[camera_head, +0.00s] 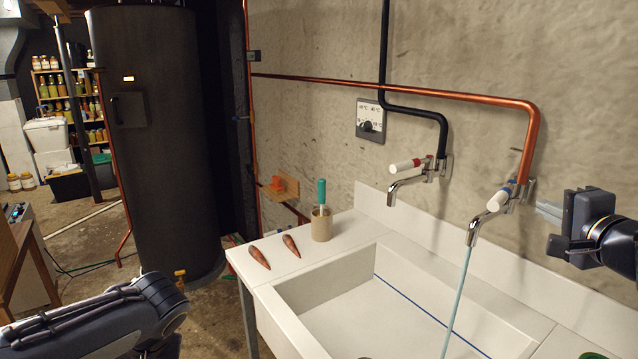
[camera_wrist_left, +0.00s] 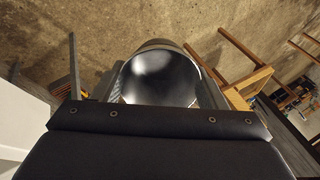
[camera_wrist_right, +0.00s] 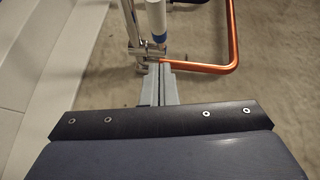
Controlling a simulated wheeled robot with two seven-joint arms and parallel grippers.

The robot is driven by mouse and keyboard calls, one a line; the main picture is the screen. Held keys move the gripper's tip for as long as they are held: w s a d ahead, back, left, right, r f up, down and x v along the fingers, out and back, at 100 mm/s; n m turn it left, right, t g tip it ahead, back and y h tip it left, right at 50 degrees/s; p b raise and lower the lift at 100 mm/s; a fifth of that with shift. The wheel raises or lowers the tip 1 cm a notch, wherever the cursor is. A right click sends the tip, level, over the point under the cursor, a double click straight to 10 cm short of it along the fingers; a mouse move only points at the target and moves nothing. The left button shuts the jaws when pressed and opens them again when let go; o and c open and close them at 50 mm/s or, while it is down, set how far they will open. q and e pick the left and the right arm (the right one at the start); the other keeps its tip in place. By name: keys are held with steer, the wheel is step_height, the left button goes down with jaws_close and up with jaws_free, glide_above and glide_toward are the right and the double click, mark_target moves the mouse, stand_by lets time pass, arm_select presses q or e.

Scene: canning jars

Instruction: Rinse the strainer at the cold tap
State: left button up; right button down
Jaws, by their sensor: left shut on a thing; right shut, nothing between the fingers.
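The cold tap (camera_head: 472,232) has a white handle with a blue band (camera_head: 502,198), and a thin stream of water (camera_head: 457,300) runs from it into the white sink (camera_head: 345,310). My right gripper (camera_head: 553,247) is shut and empty, to the right of this tap. In the right wrist view its closed fingertips (camera_wrist_right: 159,68) appear just below the blue-banded handle (camera_wrist_right: 157,22); I cannot tell if they touch. My left gripper (camera_wrist_left: 160,102) is shut on a round, hollow metal vessel (camera_wrist_left: 158,78), apparently the strainer; no mesh can be made out. The head view does not show this vessel.
A red-marked tap (camera_head: 405,183) hangs left of the cold one. On the counter's left end lie two brown tapered roots (camera_head: 260,257) beside a tan cup (camera_head: 321,228) holding a teal-handled tool. A dark tank (camera_head: 150,140) stands behind left. Wooden furniture (camera_wrist_left: 240,60) is near my left gripper.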

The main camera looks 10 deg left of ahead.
mark_target(503, 200)
arm_select(q)
steer(key=shift+r+p, duration=0.3)
steer(key=shift+r, duration=0.1)
arm_select(e)
steer(key=w+a, duration=0.2)
steer(key=w, duration=0.1)
steer(key=shift+w+a+f, duration=0.1)
steer(key=shift+a+f, duration=0.1)
steer(key=shift+f, duration=0.2)
steer(key=shift+w+a+f, duration=0.1)
steer(key=shift+w+a, duration=0.25)
steer(key=shift+a, duration=0.15)
